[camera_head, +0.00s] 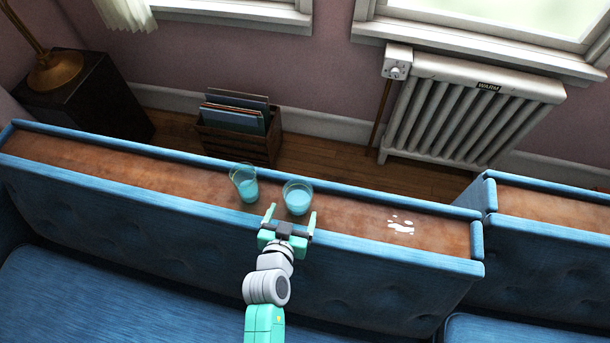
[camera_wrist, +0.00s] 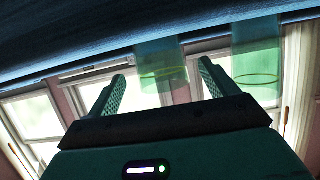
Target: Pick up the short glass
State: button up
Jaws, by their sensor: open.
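Two clear bluish glasses with pale blue contents stand on the brown top of the blue sofa back. The short glass (camera_head: 298,198) is on the right in the head view; the taller glass (camera_head: 245,184) is to its left. My gripper (camera_head: 291,214) is open and empty, just on the near side of the short glass. In the wrist view, which looks upside down, the short glass (camera_wrist: 163,68) shows between the fingertips of my gripper (camera_wrist: 161,73), beyond them. The taller glass (camera_wrist: 257,62) is outside the fingers, to the right. I see no contact with either glass.
The narrow brown ledge (camera_head: 130,165) has raised blue edges. A white spill (camera_head: 400,226) lies on it, right of the glasses. A second sofa back (camera_head: 555,210) stands at the right. Behind are a record crate (camera_head: 236,142) and a radiator (camera_head: 465,120).

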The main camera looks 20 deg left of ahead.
aim_at(301, 185)
jog(key=shift+s, duration=0.25)
jog(key=shift+f, duration=0.35)
jog(key=shift+r+b+x, duration=0.25)
jog(key=shift+b+x, duration=0.15)
jog(key=shift+x, duration=0.6)
jog(key=b+x, duration=0.2)
jog(key=x, duration=0.3)
jog(key=shift+w, duration=0.25)
jog(key=shift+s+d, duration=0.1)
jog(key=shift+s, duration=0.05)
jog(key=c, duration=1.3)
jog(key=shift+o, duration=0.2)
jog(key=shift+r+p, duration=0.3)
jog(key=shift+r, duration=0.2)
jog(key=r+p, duration=0.2)
jog(key=r, duration=0.1)
jog(key=shift+s, duration=0.3)
jog(key=s+d+p, duration=0.2)
jog(key=s+d, duration=0.1)
jog(key=s, duration=1.2)
jog(key=shift+r+p, duration=0.3)
jog(key=shift+r, duration=0.2)
